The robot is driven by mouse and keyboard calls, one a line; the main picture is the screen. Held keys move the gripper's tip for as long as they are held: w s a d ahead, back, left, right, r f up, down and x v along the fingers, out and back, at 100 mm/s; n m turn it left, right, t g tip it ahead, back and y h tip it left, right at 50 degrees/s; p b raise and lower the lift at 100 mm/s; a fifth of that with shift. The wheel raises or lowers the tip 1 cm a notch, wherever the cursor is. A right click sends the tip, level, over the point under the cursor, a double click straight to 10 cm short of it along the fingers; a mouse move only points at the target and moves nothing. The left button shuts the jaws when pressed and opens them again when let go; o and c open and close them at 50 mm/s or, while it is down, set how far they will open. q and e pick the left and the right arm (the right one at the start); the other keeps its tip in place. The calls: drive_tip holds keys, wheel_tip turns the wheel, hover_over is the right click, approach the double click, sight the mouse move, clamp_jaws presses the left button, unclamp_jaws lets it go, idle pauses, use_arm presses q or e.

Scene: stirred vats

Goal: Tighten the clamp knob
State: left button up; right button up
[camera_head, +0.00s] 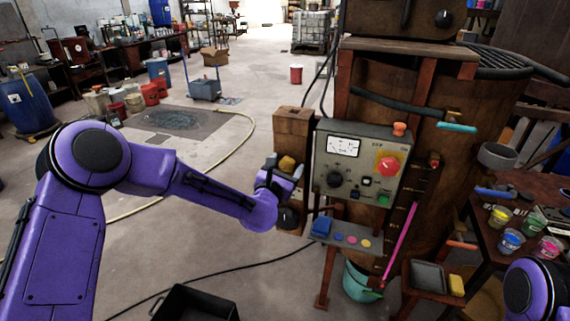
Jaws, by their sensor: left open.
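My left gripper (284,170) is at the wooden post (293,123) left of the control panel. Its jaws are open, with a yellow-orange knob-like piece (287,163) showing between or just behind the fingers. I cannot tell whether the fingers touch it. A dark round knob (289,217) shows lower on the post, below the gripper. I cannot tell for sure which of these two is the clamp knob. The gripper hides part of the post. My right gripper is out of view; only part of my right arm shows at the lower right.
The grey control panel (347,145) with a meter, dial and red button stands close right of the gripper, before the large brown vat (408,105). A shelf (350,234) with a blue block and coloured discs lies below. A black bin (195,303) is on the floor.

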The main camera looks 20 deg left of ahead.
use_arm(q)
drive_tip(key=c, duration=1.1)
drive_tip(key=shift+o, duration=0.2)
